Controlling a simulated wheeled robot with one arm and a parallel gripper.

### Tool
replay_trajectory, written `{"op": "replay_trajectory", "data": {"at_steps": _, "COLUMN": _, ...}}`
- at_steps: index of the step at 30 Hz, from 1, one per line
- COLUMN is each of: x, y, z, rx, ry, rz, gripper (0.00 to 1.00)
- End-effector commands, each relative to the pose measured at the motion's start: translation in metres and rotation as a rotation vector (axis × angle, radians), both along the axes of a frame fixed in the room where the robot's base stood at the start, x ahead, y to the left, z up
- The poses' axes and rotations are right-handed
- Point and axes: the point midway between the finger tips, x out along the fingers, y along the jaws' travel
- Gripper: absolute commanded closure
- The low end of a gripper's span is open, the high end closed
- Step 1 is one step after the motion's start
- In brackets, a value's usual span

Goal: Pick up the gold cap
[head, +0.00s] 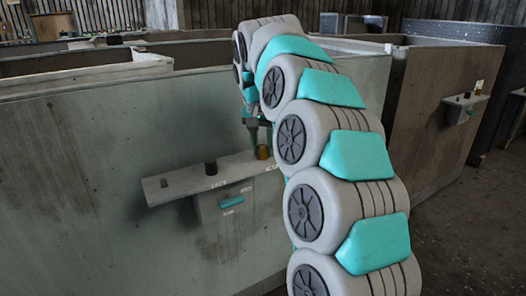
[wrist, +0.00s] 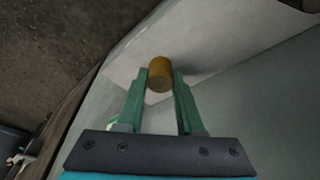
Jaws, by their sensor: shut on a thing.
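The gold cap (head: 263,152) is a short gold cylinder at the right end of a narrow grey shelf (head: 178,181) on the wall. In the wrist view the cap (wrist: 160,74) sits between the tips of the two green fingers. My gripper (wrist: 160,82) is shut on the cap. In the head view my gripper (head: 254,140) points down at the cap, partly hidden by my arm. I cannot tell whether the cap still touches the shelf.
A black cap (head: 210,166) stands mid-shelf, and a low grey piece (head: 165,183) is at its left end. A box with a teal strip (head: 231,202) hangs below. The tall grey wall (head: 90,150) rises behind. Another shelf (head: 466,100) is at the right.

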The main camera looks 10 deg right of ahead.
Motion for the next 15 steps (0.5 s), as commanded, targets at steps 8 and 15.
{"op": "replay_trajectory", "data": {"at_steps": 8, "x": 0.000, "y": 0.000, "z": 0.002, "rx": 0.001, "ry": 0.001, "rz": -0.001, "gripper": 1.00}}
{"op": "replay_trajectory", "data": {"at_steps": 15, "x": 0.001, "y": 0.000, "z": 0.015, "rx": 0.000, "ry": -0.002, "rz": -0.002, "gripper": 1.00}}
